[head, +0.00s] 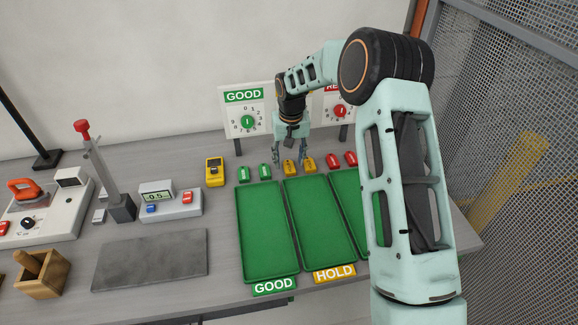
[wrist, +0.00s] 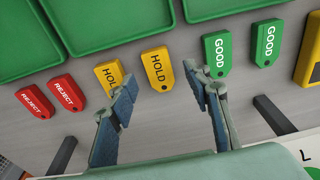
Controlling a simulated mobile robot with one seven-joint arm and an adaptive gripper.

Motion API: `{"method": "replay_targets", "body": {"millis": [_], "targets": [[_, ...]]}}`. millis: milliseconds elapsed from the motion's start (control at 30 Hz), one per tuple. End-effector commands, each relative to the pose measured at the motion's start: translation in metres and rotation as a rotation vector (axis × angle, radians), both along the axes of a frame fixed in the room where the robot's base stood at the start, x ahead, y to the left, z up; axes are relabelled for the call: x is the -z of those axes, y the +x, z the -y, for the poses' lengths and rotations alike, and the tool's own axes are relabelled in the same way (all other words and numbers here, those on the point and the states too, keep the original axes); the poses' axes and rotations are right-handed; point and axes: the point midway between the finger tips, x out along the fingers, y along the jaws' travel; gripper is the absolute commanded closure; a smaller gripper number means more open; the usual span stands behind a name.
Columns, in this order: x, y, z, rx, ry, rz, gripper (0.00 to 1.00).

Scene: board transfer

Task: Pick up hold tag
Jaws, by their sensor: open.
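Two yellow hold tags lie on the bench behind the trays: one hold tag (head: 290,167) on the left and another hold tag (head: 308,162) on the right in the head view. In the wrist view one hold tag (wrist: 158,68) lies between and beyond my fingertips, and the other hold tag (wrist: 110,74) is partly covered by the left finger. My gripper (wrist: 163,95) is open and empty above the bench. In the head view my gripper (head: 290,155) hangs over the tag row, with no tag gripped.
Two green good tags (wrist: 216,54) and two red reject tags (wrist: 64,89) flank the hold tags. Green trays (head: 266,230) lie in front, labelled GOOD and HOLD. Dial signs (head: 245,112) stand behind. A yellow meter (head: 214,171) sits left of the tags. A grey mat (head: 150,259) is bare.

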Motion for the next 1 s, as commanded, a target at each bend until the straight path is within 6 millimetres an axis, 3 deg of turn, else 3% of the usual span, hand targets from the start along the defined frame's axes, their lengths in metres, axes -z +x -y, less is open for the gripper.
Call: {"method": "replay_targets", "body": {"millis": [200, 433, 767, 1000], "targets": [[0.019, 0.002, 0.0, 0.001, 0.0, 0.0, 0.55], [0.02, 0.003, 0.0, 0.0, 0.0, 0.001, 0.55], [0.019, 0.003, 0.0, 0.0, 0.0, 0.001, 0.9], [0.019, 0.003, 0.0, 0.0, 0.0, 0.001, 0.91]]}}
